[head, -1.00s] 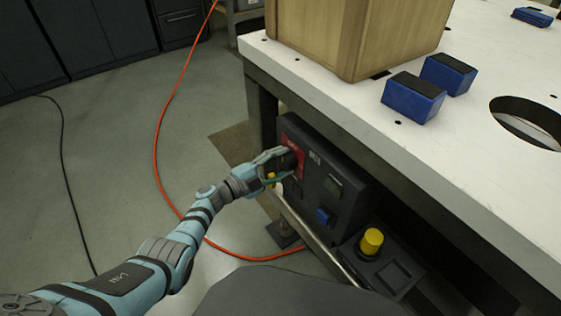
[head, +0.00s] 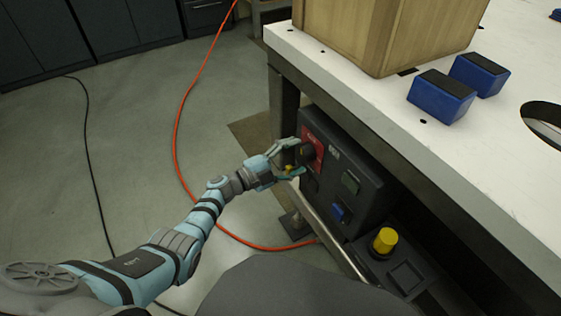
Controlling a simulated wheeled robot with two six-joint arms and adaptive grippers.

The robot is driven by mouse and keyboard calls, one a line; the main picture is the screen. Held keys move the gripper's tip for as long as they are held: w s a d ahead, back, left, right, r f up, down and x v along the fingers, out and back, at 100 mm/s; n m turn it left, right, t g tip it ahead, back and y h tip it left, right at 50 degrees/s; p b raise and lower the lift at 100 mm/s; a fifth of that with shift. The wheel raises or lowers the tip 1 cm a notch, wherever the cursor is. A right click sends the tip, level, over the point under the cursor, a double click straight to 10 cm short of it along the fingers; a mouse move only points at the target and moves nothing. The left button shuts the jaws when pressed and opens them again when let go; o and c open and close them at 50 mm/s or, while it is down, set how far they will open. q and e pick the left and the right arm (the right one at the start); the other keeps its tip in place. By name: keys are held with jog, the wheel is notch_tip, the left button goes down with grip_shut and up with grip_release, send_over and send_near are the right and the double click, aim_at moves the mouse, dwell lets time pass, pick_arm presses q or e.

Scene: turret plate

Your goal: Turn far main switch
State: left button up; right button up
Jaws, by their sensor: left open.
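The main switch (head: 307,154) is a dark knob on a red plate (head: 317,143) at the far end of a dark control panel (head: 343,184) under the white table. My left gripper (head: 294,158) is open at the switch, with its fingers on either side of the knob. I cannot tell whether the fingers touch it. The fingers hide part of the knob, so its exact angle is unclear. My right gripper is not in view.
A yellow knob (head: 385,240) stands on a nearer box. The white table (head: 390,115) overhangs the panel and carries a wooden crate (head: 350,40) and blue blocks (head: 441,97). An orange cable (head: 176,140) lies on the floor.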

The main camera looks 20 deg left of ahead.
pick_arm(q)
jog(key=v, duration=1)
jog(key=shift+a+r, duration=0.1)
